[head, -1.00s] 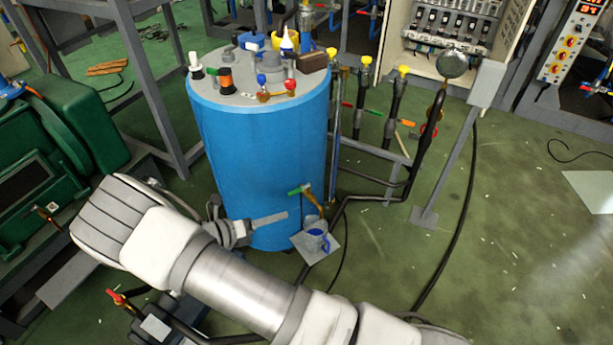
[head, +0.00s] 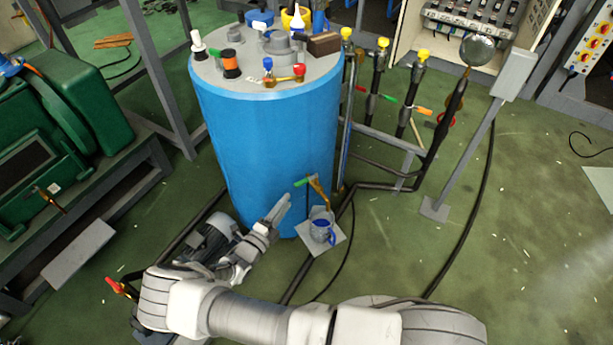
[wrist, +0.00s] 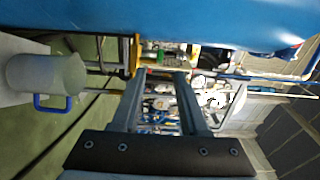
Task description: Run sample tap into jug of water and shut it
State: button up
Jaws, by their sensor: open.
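The sample tap (head: 318,190) is a brass tap with a green lever (head: 303,182) low on the front of the blue tank (head: 265,140). Below its spout, the jug (head: 321,221), pale with a blue handle, stands on a small grey plate (head: 337,239). The jug also shows at the left of the wrist view (wrist: 48,76). My gripper (head: 286,204) is open and empty, left of the tap and slightly below the lever, apart from both. Its two fingers (wrist: 157,76) reach along the tank wall in the wrist view. I cannot tell if liquid flows or how full the jug is.
A grey motor (head: 208,245) and dark pipes lie on the floor left of the gripper. Black pipes and a grey post (head: 465,155) stand to the right of the tank. A green machine (head: 60,110) is at the left. Open green floor lies at the lower right.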

aim_at(305, 179)
jog(key=b+x, duration=0.2)
jog(key=x, duration=1.1)
jog(key=shift+s, duration=0.1)
grip_shut()
dwell(0.9)
